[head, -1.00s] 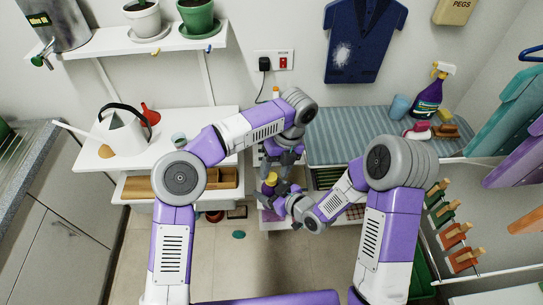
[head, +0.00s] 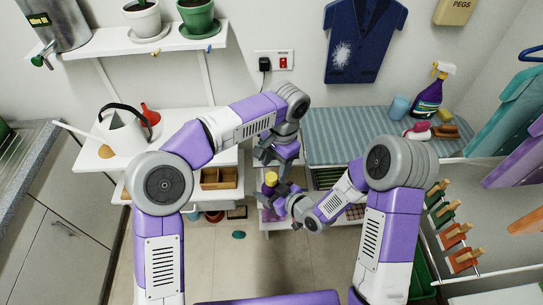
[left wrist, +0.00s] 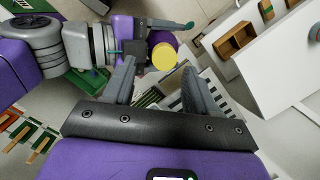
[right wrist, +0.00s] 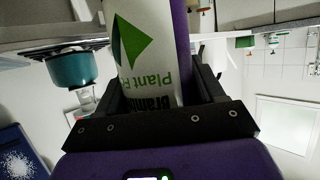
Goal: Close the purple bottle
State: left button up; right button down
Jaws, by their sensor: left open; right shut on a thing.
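The purple bottle (head: 268,190) stands upright with a yellow cap (head: 271,178) at its top. My right gripper (head: 275,194) is shut around its body. In the right wrist view the bottle's white label with a green mark (right wrist: 148,50) fills the space between the fingers. My left gripper (head: 270,162) is open just above the bottle, fingers pointing down. In the left wrist view the yellow cap (left wrist: 164,56) shows beyond and between the open fingertips (left wrist: 158,68), apart from them. Whether the cap is fully seated cannot be told.
A white table (head: 90,155) with a watering can (head: 122,132) stands at the left. A striped ironing board (head: 350,140) with a spray bottle (head: 429,98) is at the right. Below the left table is a wooden divided tray (head: 220,179). The floor in front is mostly clear.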

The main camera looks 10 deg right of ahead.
aim_at(272, 176)
pick_arm(q)
jog(key=n, duration=0.4)
jog(key=r+n, duration=0.1)
jog(key=n, duration=0.1)
jog(key=shift+a+h, duration=0.15)
jog(key=shift+h, duration=0.15)
jog(key=n, duration=0.4)
jog(key=shift+r, duration=0.25)
jog(key=n, duration=0.3)
jog(key=r+n, duration=0.1)
jog(key=n, duration=0.1)
jog(key=shift+w+a+n+t+h, duration=0.1)
jog(key=shift+a+n+t+h, duration=0.15)
jog(key=shift+n+t+h, duration=0.05)
jog(key=n, duration=0.3)
jog(key=shift+a+r+n, duration=0.1)
jog(key=shift+r+n, duration=0.1)
jog(key=shift+n, duration=0.2)
jog(key=shift+f, duration=4)
jog(key=shift+c, duration=0.3)
jog(key=shift+w, duration=0.1)
grip_shut()
jog(key=m, duration=0.6)
jog(key=shift+m, duration=0.3)
